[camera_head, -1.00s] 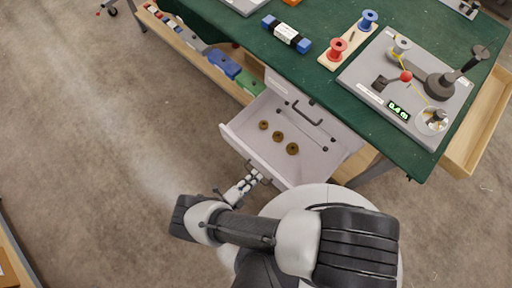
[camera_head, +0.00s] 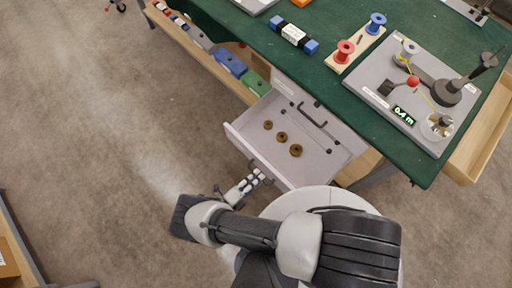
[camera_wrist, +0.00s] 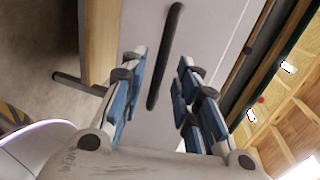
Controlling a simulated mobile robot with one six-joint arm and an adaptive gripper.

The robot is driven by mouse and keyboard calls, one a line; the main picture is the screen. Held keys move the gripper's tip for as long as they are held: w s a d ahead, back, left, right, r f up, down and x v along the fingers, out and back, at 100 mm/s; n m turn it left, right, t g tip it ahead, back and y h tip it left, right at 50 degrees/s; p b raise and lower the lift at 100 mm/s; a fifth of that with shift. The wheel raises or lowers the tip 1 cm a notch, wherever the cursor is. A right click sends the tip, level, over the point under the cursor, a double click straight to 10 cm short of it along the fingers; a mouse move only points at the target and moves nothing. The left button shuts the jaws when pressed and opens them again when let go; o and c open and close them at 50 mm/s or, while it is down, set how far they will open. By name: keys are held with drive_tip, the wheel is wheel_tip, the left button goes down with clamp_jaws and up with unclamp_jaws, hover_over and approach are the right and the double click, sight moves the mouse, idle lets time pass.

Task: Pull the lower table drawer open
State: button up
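The lower drawer (camera_head: 318,165) stands pulled out under the green-topped table, a light grey box with several small brass-coloured pieces (camera_head: 282,137) inside. My gripper (camera_head: 257,176) is at the outside of its front panel, low in the head view. In the wrist view my gripper (camera_wrist: 158,75) is open, with its blue-padded fingers apart. A dark bar handle (camera_wrist: 168,45) on the pale drawer front runs between the fingers, with gaps visible on both sides. Another dark handle (camera_head: 312,116) shows above the drawer's inside, on the panel under the tabletop.
The green tabletop (camera_head: 350,95) carries a grey device board (camera_head: 370,95), red (camera_head: 345,50) and blue (camera_head: 377,20) spools. A wooden shelf with blue (camera_head: 230,63) and green (camera_head: 254,82) bins lies left of the drawer. Open floor (camera_head: 110,120) is at left.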

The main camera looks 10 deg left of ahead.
drive_tip(key=v, duration=1.1)
drive_tip(key=shift+s+a, duration=0.1)
